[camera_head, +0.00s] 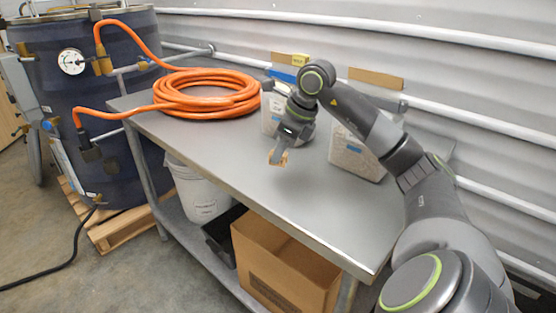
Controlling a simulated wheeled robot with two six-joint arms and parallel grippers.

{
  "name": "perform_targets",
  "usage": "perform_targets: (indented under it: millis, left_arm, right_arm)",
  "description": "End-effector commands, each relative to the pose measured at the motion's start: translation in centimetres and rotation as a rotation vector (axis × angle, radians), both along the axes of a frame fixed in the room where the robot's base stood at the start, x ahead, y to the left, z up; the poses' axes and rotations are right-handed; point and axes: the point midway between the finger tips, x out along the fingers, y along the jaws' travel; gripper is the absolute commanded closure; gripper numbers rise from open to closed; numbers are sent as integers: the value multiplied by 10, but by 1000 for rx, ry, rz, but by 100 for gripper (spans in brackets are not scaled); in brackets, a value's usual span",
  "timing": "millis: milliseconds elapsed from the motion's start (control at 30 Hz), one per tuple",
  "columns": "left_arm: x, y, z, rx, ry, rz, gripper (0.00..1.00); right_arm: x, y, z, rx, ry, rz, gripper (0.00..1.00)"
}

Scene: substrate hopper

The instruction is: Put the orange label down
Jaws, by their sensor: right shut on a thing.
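My right gripper (279,154) reaches in from the right and points down over the middle of the metal table (235,165). It is shut on a small orange-tan piece, the orange label (283,159), which shows at the fingertips. The label is small and partly covered by the fingers. I cannot tell whether its lower edge touches the table top. My left gripper is not in view.
A coiled orange hose (207,105) lies on the table's far left and runs to a dark blue drum (95,120). White bags or boxes (352,158) stand along the back edge. A cardboard box (285,270) and white bucket (200,195) sit below. The table's front middle is clear.

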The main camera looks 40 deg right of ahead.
Motion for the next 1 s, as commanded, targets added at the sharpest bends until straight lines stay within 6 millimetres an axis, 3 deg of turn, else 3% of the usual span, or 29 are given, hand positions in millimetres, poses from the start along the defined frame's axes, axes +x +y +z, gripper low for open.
perform_targets:
  millis: [300, 700, 733, 867, 1000]
  left_arm:
    - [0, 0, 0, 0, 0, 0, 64]
    - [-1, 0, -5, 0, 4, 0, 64]
    - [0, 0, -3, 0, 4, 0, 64]
    - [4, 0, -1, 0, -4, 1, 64]
    - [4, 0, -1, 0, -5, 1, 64]
  right_arm:
    - [-1, 0, -37, 2, 3, 0, 100]
    - [0, 0, -44, 0, -1, 0, 100]
    - [0, 0, -43, 0, -1, 0, 77]
    - [0, 0, -42, 0, -1, 0, 60]
    - [0, 0, -42, 0, -1, 0, 58]
